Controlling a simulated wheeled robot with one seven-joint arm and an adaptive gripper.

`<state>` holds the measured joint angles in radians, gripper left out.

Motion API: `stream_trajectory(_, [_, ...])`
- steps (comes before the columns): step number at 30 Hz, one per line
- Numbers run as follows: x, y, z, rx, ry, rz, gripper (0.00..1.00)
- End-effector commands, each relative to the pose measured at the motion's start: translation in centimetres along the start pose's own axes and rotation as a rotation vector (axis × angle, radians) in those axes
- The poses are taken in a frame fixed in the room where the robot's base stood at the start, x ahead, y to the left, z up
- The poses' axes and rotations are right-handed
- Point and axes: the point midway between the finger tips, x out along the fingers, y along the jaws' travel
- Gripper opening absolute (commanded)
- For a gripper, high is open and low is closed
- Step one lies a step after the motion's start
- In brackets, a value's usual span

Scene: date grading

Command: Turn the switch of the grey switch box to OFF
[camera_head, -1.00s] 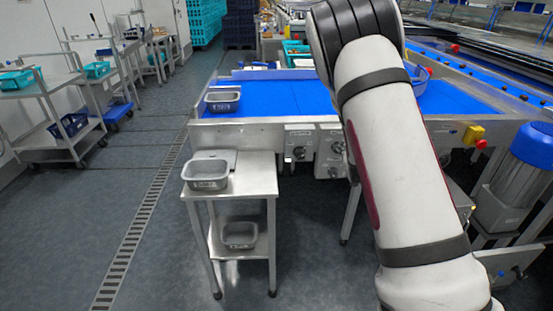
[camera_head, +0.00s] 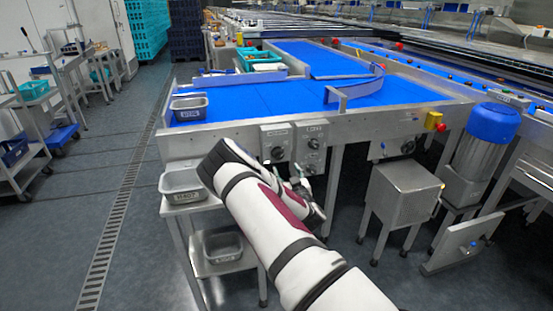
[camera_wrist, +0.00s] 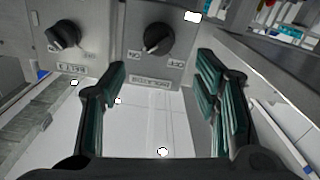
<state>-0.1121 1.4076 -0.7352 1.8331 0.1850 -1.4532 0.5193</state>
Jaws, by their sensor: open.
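A grey switch box (camera_wrist: 172,70) with a black rotary knob (camera_wrist: 157,40) is ahead of my gripper in the wrist view. Its labels appear upside down. The knob's pale mark points to the lower left, towards what reads as ON; OFF is at the lower right. My gripper (camera_wrist: 161,72) is open and empty, its dark green fingers spread below and either side of the knob, apart from it. In the head view my gripper (camera_head: 304,186) is just below the switch boxes on the conveyor's front, partly hidden by my arm.
A second grey box (camera_wrist: 75,62) with a black knob stands left of it in the wrist view. The blue conveyor (camera_head: 240,103) lies above the boxes. A side table with grey tubs (camera_head: 184,184) stands at left, a steel stand (camera_head: 402,195) at right. Floor is open at far left.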

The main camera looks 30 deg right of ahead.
Motion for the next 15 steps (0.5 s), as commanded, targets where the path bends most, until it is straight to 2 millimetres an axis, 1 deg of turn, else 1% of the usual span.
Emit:
stream_trajectory(1, [1.0,-0.1,0.1,-0.001,0.003,-0.002,0.56])
stream_trajectory(9, [6.4,-0.1,0.1,-0.001,0.002,-0.002,0.56])
stream_trajectory(15, [9.5,0.0,0.1,-0.001,0.001,0.000,0.56])
